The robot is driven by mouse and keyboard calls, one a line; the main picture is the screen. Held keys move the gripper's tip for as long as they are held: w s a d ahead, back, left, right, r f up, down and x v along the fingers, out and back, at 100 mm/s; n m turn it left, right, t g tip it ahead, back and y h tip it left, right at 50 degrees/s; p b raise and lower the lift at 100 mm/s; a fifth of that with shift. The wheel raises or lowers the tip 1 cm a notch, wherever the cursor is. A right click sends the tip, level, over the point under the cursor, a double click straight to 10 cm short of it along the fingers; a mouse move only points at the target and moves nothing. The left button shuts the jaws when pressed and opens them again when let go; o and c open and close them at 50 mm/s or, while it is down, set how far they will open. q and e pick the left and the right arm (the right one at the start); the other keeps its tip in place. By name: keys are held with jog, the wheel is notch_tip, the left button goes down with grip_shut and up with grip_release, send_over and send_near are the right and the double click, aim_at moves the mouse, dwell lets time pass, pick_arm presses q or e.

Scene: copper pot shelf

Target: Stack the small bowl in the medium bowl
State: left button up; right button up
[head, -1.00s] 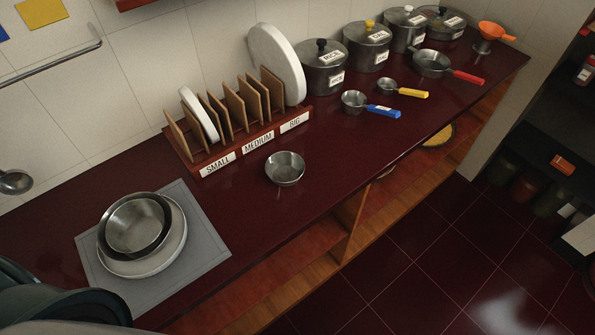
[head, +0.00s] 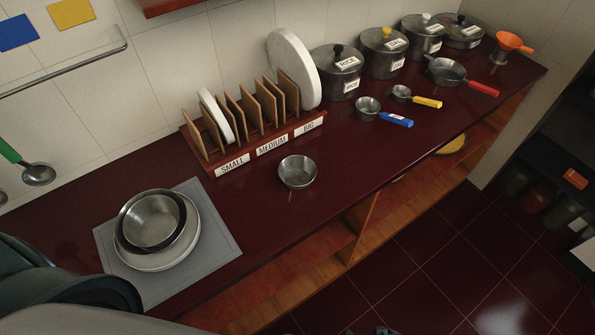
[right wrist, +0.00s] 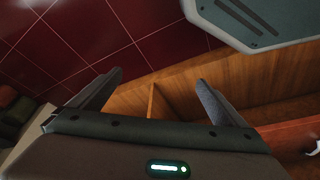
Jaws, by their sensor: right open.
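The small bowl (head: 297,173) is a shiny metal bowl, upright and empty on the dark red counter in front of the rack. The medium bowl (head: 152,218) appears to be the inner metal bowl of a nested pair on a white plate at the left; it looks empty. My right gripper shows in the head view only as a small dark tip (head: 381,330) at the bottom edge, well below the small bowl. In the right wrist view my right gripper (right wrist: 157,92) has its fingers wide apart with nothing between them. My left gripper is not seen.
A grey mat (head: 222,246) lies under the plate. A wooden rack (head: 214,166) labelled SMALL, MEDIUM, BIG stands behind the small bowl. Measuring cups (head: 368,108) and several lidded pots (head: 337,72) stand farther right. The counter around the small bowl is clear; open shelves (head: 364,215) lie below.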

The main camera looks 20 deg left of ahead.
jog(key=w+a+r+n+t+y+p, duration=0.1)
jog(key=w+a+r, duration=0.3)
jog(key=r, duration=0.8)
jog(key=w+a+r+t+y+p, duration=0.1)
jog(key=w+a+r, duration=0.3)
jog(key=r, duration=0.7)
jog(key=w+a+r+n+t+p, duration=0.1)
jog(key=w+a+r, duration=0.35)
jog(key=r, duration=0.75)
jog(key=n+t+y, duration=0.2)
jog(key=n+y, duration=0.1)
jog(key=y, duration=0.1)
send_near(305, 184)
notch_tip(305, 184, up, 4)
jog(key=shift+s+d+f+p, duration=0.3)
jog(key=shift+d+p, duration=0.15)
jog(key=shift+d, duration=0.1)
jog(key=shift+w+a, duration=0.1)
jog(key=p+x, duration=0.3)
jog(key=x, duration=0.7)
jog(key=shift+a+f, duration=0.15)
jog(key=shift+f, duration=0.1)
jog(key=shift+x, duration=0.8)
